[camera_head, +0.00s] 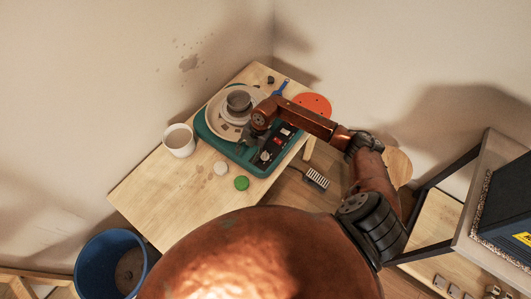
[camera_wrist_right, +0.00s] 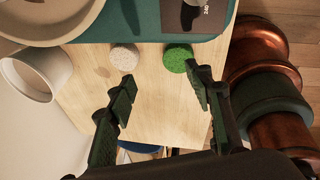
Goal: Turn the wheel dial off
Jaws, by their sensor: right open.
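The pottery wheel has a teal base (camera_head: 212,138) and stands on a wooden table. Its black control panel (camera_head: 286,143) carries a red switch (camera_head: 277,141) and a small pale knob-like part (camera_head: 265,156), which may be the dial; its setting is too small to read. In the right wrist view, the teal base (camera_wrist_right: 150,22) and a dark panel corner (camera_wrist_right: 207,20) show at the top. My right gripper (camera_head: 250,134) is above the wheel base beside the panel. Its two fingers stand apart with nothing between them in the wrist view (camera_wrist_right: 160,78). My left gripper is not visible.
A grey lump of clay (camera_head: 238,100) sits on the wheel. A white cup (camera_head: 179,140), a pale disc (camera_head: 221,168) and a green disc (camera_head: 241,183) stand at the near side. A blue bucket (camera_head: 108,264) is on the floor. A shelf stands at right.

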